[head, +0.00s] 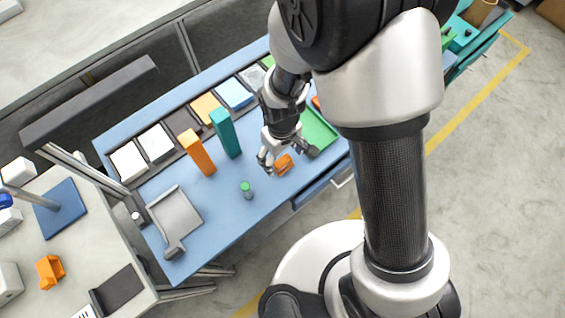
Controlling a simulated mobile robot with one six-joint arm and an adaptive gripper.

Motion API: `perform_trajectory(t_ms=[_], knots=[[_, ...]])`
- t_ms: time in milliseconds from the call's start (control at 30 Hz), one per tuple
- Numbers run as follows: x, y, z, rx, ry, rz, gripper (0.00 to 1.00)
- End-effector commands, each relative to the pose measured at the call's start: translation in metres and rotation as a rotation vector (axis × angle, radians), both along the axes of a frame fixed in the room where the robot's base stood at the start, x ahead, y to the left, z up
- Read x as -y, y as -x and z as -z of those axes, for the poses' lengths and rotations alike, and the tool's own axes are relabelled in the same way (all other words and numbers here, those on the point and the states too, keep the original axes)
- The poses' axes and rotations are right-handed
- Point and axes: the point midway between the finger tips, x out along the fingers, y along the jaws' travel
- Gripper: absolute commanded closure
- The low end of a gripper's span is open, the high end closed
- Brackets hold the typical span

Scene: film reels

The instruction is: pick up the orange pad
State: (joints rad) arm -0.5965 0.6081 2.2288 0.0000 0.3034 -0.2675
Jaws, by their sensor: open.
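My gripper (287,157) points down over the blue bench (232,192), with its fingers spread. A small orange piece (284,165) lies on the bench just below and between the fingertips; it may be the orange pad, and the gripper partly covers it. I cannot tell whether the fingers touch it. A flat orange square (205,107) also lies in the row of trays at the back of the bench.
An orange block (197,152) and a teal block (225,133) stand upright left of my gripper. A grey tray-like holder (176,217) lies at the left. A green mat (318,130) lies right of the gripper.

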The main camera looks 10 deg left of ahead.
Motion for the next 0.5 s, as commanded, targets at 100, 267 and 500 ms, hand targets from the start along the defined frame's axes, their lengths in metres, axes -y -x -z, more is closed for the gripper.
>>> perform_trajectory(t_ms=[100,267,500], knots=[[0.002,0.0,0.023,-0.003,0.002,0.001,0.27],[0.002,0.0,0.042,-0.002,0.001,0.0,0.27],[0.002,-0.001,0.041,0.0,0.0,0.0,0.27]])
